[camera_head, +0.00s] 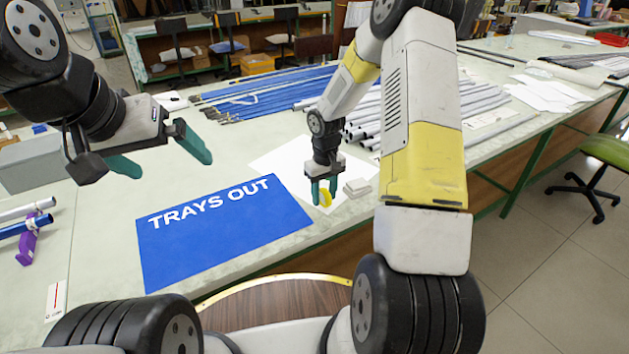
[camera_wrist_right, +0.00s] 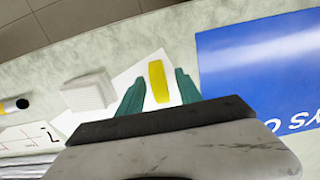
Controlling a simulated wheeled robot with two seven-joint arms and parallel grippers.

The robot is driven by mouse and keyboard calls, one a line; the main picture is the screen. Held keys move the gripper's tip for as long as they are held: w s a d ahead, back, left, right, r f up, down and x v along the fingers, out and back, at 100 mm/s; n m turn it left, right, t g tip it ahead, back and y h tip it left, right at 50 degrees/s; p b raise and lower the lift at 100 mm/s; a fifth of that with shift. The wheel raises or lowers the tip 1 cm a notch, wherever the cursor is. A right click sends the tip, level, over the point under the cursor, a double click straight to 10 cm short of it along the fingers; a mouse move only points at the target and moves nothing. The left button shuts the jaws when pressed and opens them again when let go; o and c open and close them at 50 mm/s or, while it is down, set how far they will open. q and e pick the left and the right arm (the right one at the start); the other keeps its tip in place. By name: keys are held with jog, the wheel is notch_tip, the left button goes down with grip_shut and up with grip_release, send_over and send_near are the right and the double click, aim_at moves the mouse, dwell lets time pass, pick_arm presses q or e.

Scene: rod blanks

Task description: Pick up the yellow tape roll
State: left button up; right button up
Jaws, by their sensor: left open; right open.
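The yellow tape roll (camera_head: 326,198) stands on white paper near the table's front edge, just right of the blue mat. In the right wrist view the yellow tape roll (camera_wrist_right: 158,81) shows between the two green fingers. My right gripper (camera_head: 323,192) is open, with its fingers pointing down on either side of the roll. The right gripper (camera_wrist_right: 160,90) shows a gap between each finger and the roll. My left gripper (camera_head: 168,158) is open and empty above the left part of the table.
The blue "TRAYS OUT" mat (camera_head: 222,232) lies left of the roll. A small white block (camera_head: 357,187) sits close on the roll's right. Blue rods (camera_head: 265,90) and grey tubes (camera_head: 372,122) lie farther back. A purple item (camera_head: 27,245) holds tubes at the left.

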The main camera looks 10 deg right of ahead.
jog(key=shift+f, duration=0.4)
jog(key=shift+c, duration=0.4)
grip_shut()
jog(key=shift+r, duration=0.1)
